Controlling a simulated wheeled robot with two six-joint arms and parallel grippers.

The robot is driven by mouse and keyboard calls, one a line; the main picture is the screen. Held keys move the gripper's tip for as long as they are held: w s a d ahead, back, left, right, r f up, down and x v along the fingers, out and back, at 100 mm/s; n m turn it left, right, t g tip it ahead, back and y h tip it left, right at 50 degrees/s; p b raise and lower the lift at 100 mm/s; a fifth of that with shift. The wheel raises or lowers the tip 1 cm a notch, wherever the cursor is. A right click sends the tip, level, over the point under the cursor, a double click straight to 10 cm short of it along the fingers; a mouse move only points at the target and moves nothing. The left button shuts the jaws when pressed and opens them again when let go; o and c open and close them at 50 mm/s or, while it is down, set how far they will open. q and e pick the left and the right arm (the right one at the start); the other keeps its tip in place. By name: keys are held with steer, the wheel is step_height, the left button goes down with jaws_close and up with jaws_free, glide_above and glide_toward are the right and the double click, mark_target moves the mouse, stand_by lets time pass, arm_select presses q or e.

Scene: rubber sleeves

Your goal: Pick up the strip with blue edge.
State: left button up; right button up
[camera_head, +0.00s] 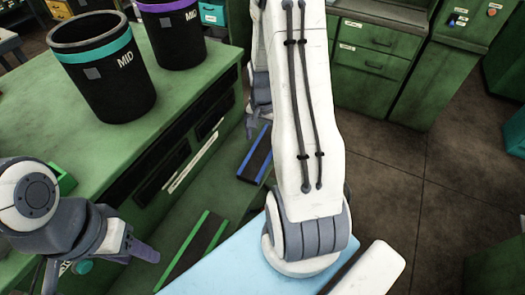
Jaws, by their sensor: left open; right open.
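The strip with blue edge (257,155) is dark with bright blue along its side. It lies on a low green surface near the middle, and the white arm link hides part of it. My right gripper (256,120) is just above its upper end in the picture, partly hidden behind the white arm link. It is open, with no strip visible in it. A dark strip with green edges (196,254) lies nearer the front. My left gripper (136,250) is at the lower left, left of the green-edged strip. It is open and appears empty.
A green workbench (190,75) on the left bears a black bin with teal band (105,80) and a black bin with purple band (172,38). A light blue surface (225,268) is at the bottom. Green cabinets (370,55) stand behind. The floor (420,180) at right is clear.

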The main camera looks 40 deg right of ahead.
mark_target(263, 153)
steer(key=shift+d+f+p, duration=0.1)
steer(key=shift+f+p, duration=0.65)
steer(key=shift+f, duration=1.85)
steer(key=c, duration=1.1)
steer(key=shift+r, duration=0.1)
steer(key=shift+c, duration=0.2)
